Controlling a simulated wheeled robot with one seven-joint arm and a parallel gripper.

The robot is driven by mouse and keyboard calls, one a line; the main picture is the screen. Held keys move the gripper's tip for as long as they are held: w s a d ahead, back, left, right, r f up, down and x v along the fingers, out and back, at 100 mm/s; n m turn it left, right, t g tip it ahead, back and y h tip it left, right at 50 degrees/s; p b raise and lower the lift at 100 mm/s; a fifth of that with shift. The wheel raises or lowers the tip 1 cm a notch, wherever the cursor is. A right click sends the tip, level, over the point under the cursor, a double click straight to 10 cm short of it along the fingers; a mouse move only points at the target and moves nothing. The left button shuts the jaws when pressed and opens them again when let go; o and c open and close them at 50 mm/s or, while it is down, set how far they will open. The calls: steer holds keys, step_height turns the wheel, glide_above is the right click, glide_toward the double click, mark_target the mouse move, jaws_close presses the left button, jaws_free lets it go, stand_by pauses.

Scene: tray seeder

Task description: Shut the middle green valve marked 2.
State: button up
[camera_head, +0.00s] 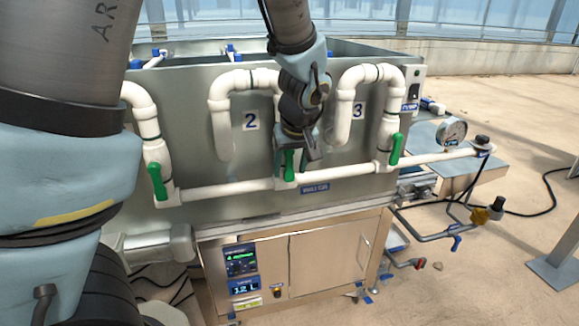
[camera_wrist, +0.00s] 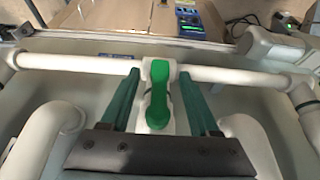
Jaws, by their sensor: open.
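The middle green valve (camera_head: 289,166) sits on the white horizontal pipe, below and to the right of the label 2 (camera_head: 251,121). Its handle hangs roughly upright in the head view. In the wrist view the green handle (camera_wrist: 158,95) lies between the two fingers of my gripper (camera_wrist: 158,80), with a gap on each side. The fingers are dark green and open. In the head view my gripper (camera_head: 296,150) is in front of the tank at this valve and hides part of its riser. I cannot tell from the head view whether anything touches.
A left green valve (camera_head: 157,183) and a right green valve (camera_head: 396,149) sit on the same white pipe (camera_head: 230,190). Curved white pipes stand on both sides of my gripper. A cabinet with a display (camera_head: 241,262) is below. A pressure gauge (camera_head: 452,131) is at right.

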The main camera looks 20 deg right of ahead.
steer(key=shift+x, duration=0.8)
jaws_close()
stand_by(1.0)
